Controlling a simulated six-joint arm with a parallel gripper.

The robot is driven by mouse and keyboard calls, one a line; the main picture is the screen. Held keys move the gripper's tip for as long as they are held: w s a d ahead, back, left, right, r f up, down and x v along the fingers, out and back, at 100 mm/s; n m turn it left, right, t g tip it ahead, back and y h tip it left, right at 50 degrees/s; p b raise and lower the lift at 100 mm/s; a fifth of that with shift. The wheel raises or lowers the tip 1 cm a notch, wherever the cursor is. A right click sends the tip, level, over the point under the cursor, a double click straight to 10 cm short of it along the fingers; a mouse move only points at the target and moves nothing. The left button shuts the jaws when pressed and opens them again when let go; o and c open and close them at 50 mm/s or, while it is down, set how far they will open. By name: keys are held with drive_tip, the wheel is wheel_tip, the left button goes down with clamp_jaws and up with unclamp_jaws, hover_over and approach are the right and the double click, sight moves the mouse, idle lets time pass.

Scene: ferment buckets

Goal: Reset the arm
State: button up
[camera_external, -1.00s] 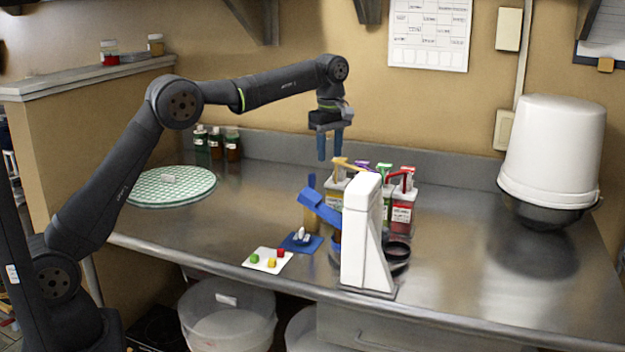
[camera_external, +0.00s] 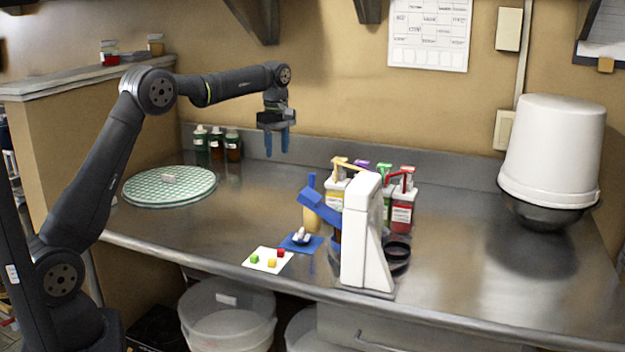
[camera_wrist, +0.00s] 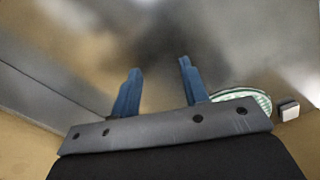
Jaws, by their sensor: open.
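My gripper (camera_external: 277,144) hangs above the back part of the metal counter, with its blue fingers pointing down. The fingers are apart, with nothing between them. The wrist view shows the same two blue fingers of my gripper (camera_wrist: 158,92) spread and empty over blurred, bare metal.
The steel counter (camera_external: 470,250) carries a white stand (camera_external: 362,235), bottles (camera_external: 402,205), a white card (camera_external: 268,260) with coloured cubes and a blue mat (camera_external: 301,244). A green-white round mat (camera_external: 170,187) lies left. A white bucket (camera_external: 553,150) sits right. Dark bottles (camera_external: 216,143) stand behind.

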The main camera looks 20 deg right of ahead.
drive_tip(key=w+a+f, duration=0.3)
drive_tip(key=w+a, duration=0.8)
drive_tip(key=a, duration=0.5)
drive_tip(key=w+a+f, duration=0.4)
drive_tip(key=w+a, duration=0.8)
drive_tip(key=a, duration=0.4)
drive_tip(key=shift+f, duration=0.1)
drive_tip(key=s+a+r+m+t, duration=0.1)
drive_tip(key=s+a+r, duration=0.25)
drive_tip(key=s, duration=0.35)
drive_tip(key=s+a+r+m+t+h, duration=0.1)
drive_tip(key=s+a+r+m, duration=0.1)
drive_tip(key=s+a+r, duration=0.3)
drive_tip(key=s+a+r+m+t, duration=0.1)
drive_tip(key=s+a+r, duration=0.1)
drive_tip(key=s, duration=0.6)
drive_tip(key=s+a+f+m, duration=0.1)
drive_tip(key=s+a+f, duration=0.2)
drive_tip(key=s, duration=0.3)
drive_tip(key=s+a+f+m+t, duration=0.1)
drive_tip(key=s+a+f, duration=0.3)
drive_tip(key=s, duration=0.3)
drive_tip(key=s+a+f+m+t+h, duration=0.1)
drive_tip(key=s+a+f+m, duration=0.1)
drive_tip(key=s, duration=0.5)
drive_tip(key=shift+a+f, duration=0.85)
